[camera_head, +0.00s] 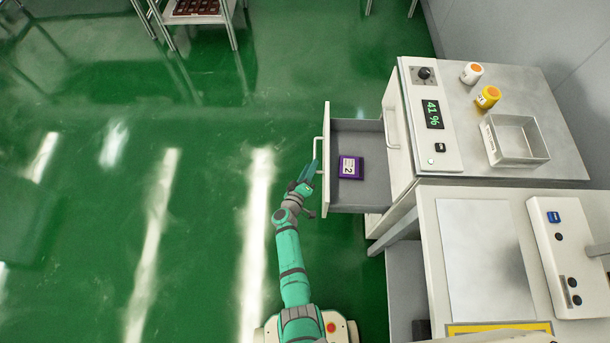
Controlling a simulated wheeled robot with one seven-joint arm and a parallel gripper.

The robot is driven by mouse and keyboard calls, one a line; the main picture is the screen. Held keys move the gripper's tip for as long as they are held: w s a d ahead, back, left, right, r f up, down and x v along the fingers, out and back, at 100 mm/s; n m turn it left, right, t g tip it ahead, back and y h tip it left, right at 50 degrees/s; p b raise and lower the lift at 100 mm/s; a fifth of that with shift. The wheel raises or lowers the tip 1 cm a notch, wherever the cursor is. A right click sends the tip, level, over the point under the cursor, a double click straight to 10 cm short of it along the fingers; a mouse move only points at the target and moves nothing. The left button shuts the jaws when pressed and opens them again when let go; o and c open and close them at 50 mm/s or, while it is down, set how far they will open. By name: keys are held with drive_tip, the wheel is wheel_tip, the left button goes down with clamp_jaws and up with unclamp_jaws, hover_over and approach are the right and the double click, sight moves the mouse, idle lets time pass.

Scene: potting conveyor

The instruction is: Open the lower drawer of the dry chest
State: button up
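The dry chest (432,165) stands at the right, with a dial and a green "41 %" display on its top panel. Its lower drawer (326,198) is pulled out to the left, well clear of the chest front. The upper drawer's handle (387,128) shows on the chest face above it, and that drawer looks shut. A purple box (351,167) with a white label marked 2 lies inside the open drawer. My gripper (310,170) is at the open drawer's handle (317,152), overlapping its near end. Whether its fingers are closed on the handle is too small to tell.
A metal tray (518,163), a white bottle (471,73) and a yellow bottle (487,97) stand on the chest top. A workbench (432,255) adjoins the near side. The green floor (100,200) to the left is clear; a rack (230,32) stands far back.

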drive_tip(key=shift+v, duration=2.3)
drive_tip(key=shift+w+a, duration=0.1)
drive_tip(key=shift+w, duration=0.1)
